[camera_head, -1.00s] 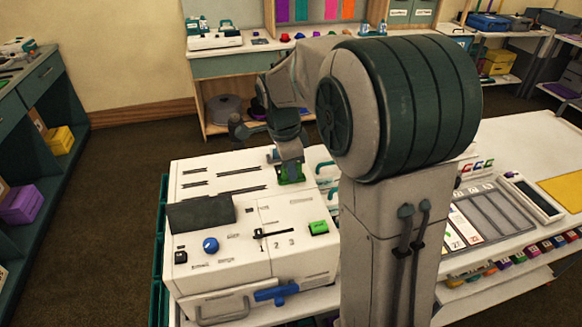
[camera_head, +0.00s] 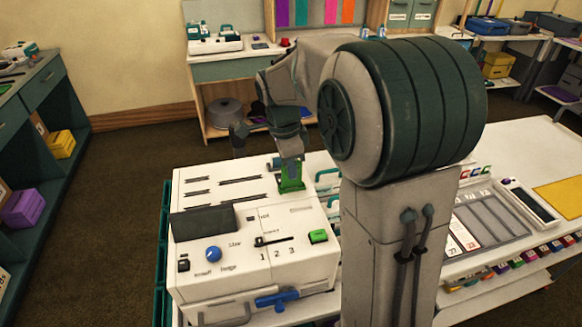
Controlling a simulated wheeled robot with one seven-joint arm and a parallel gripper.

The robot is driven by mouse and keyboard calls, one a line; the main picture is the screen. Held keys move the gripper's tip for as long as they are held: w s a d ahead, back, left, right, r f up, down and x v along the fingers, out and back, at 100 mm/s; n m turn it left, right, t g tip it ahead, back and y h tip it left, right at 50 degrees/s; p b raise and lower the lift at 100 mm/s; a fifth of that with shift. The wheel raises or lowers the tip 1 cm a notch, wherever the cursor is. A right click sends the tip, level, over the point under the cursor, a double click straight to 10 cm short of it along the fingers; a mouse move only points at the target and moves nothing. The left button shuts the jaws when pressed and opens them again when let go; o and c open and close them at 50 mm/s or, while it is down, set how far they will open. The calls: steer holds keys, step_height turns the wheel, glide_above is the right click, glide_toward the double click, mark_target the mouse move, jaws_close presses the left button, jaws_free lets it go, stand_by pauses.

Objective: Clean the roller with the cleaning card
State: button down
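A white machine (camera_head: 255,284) stands on the table left of my column. It has a dark screen, a blue knob (camera_head: 213,254), a slider marked 1, 2, 3, a green button (camera_head: 318,236) and a blue lever (camera_head: 277,298) at its front. My gripper (camera_head: 291,187) points down over the machine's back right part. A green piece (camera_head: 291,184) shows at its fingertips; I cannot tell whether it is the cleaning card or part of the gripper. The fingers are too small to read. I cannot make out the roller.
Long dark slots (camera_head: 240,181) run along the machine's top. My arm and column hide the table right of the machine. A sectioned tray (camera_head: 485,218) and a yellow mat (camera_head: 560,197) lie further right. Shelves stand at left and back.

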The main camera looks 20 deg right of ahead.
steer(key=shift+r+p, duration=0.95)
steer(key=shift+r, duration=0.5)
steer(key=shift+f, duration=0.2)
steer(key=shift+f+b, duration=2.55)
steer(key=shift+f, duration=0.55)
steer(key=shift+s, duration=0.1)
steer(key=shift+r, duration=0.1)
steer(key=shift+r+p, duration=2.25)
steer(key=shift+r, duration=0.85)
steer(key=shift+r+p, duration=1.8)
steer(key=shift+r, duration=0.65)
